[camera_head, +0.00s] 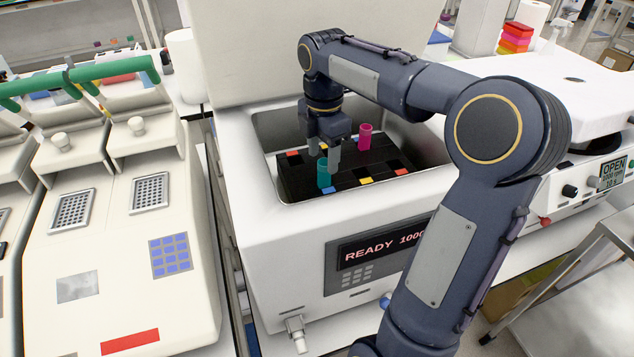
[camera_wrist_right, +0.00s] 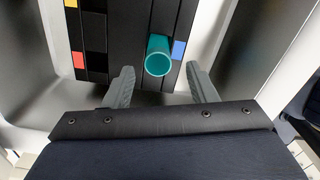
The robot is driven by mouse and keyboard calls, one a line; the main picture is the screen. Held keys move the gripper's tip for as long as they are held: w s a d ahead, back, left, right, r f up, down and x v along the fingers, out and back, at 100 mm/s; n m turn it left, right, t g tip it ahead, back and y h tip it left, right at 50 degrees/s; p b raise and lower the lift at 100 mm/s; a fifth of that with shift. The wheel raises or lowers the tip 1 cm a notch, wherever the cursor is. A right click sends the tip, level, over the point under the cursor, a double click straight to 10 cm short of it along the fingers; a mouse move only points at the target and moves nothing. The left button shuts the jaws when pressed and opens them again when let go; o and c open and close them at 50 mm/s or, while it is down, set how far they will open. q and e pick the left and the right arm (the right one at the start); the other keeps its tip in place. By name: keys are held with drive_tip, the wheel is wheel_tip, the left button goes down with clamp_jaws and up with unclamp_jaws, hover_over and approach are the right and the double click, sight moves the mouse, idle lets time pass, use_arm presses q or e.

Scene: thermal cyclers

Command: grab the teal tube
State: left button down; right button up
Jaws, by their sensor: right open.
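The teal tube (camera_head: 324,174) stands upright in the black rack (camera_head: 350,179) inside the white machine's well. In the right wrist view the teal tube (camera_wrist_right: 158,56) shows its open top, ahead of and between the two fingers. My right gripper (camera_head: 325,160) is open, just above and beside the teal tube; it also shows in the right wrist view (camera_wrist_right: 161,88) with nothing between its fingers. Whether a finger touches the tube cannot be told. My left gripper is not in view.
A magenta tube (camera_head: 365,137) stands further back in the same rack. Thermal cyclers (camera_head: 150,230) stand at the left, and another machine (camera_head: 590,180) stands at the right.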

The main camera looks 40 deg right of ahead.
sight(324, 162)
wheel_tip(324, 162, down, 6)
drive_tip(key=shift+w+d+r, duration=0.1)
drive_tip(key=shift+d+r, duration=0.05)
drive_tip(key=shift+r, duration=0.1)
drive_tip(key=c, duration=1)
drive_tip(key=shift+r, duration=0.1)
